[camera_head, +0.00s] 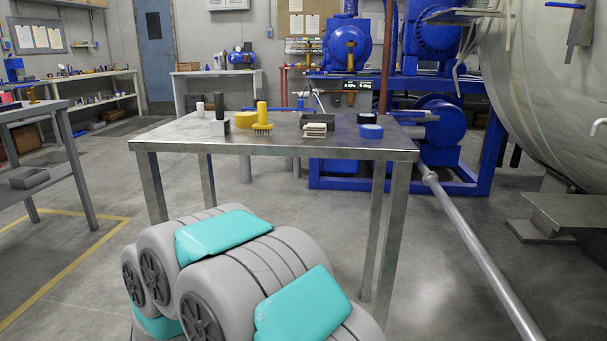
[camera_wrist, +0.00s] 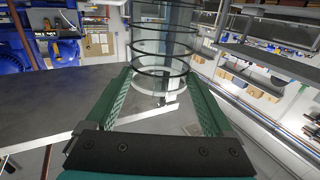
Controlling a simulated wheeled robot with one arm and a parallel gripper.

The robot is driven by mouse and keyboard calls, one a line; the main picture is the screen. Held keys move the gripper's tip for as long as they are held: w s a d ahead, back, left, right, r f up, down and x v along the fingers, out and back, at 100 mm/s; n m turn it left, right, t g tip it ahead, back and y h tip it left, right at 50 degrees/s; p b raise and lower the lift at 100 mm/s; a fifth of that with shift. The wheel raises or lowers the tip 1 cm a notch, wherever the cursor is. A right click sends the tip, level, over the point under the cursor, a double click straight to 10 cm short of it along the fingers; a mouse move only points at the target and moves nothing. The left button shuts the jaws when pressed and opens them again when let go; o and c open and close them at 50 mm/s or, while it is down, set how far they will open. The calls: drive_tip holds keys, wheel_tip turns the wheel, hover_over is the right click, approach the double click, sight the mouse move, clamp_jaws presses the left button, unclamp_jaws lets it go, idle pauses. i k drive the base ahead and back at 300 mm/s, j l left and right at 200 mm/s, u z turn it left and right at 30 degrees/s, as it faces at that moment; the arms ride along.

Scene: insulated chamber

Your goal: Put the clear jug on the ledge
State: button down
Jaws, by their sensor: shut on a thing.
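In the wrist view, my gripper (camera_wrist: 160,73) has its two green fingers on either side of a clear, see-through jug (camera_wrist: 164,48) with dark rings around it. The gripper is shut on the jug and holds it. The jug's top runs out of the picture, and its lower end shows over the floor, beside a table edge. Neither the gripper nor the jug shows in the head view. A grey ledge-like shelf (camera_wrist: 268,64) shows at the right of the wrist view; I cannot tell whether it is the task's ledge.
A metal table (camera_head: 340,147) stands ahead, with a yellow brush (camera_head: 262,118), a yellow roll (camera_head: 244,119), a blue tape roll (camera_head: 371,131) and small items along its far side. Blue machinery (camera_head: 440,130) and a large tank (camera_head: 550,80) stand behind right.

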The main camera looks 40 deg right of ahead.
sight(563, 210)
drive_tip(key=k+l+z, duration=0.1)
drive_tip(key=k+z, duration=0.15)
drive_tip(key=k, duration=0.3)
drive_tip(key=k+l+z, duration=0.2)
drive_tip(key=k, duration=0.35)
drive_tip(key=i+l+z, duration=0.15)
drive_tip(key=z, duration=0.2)
drive_tip(key=i+l+z, duration=0.2)
drive_tip(key=z, duration=0.2)
drive_tip(key=i+l+z, duration=0.2)
drive_tip(key=z, duration=0.15)
drive_tip(key=i+l, duration=0.15)
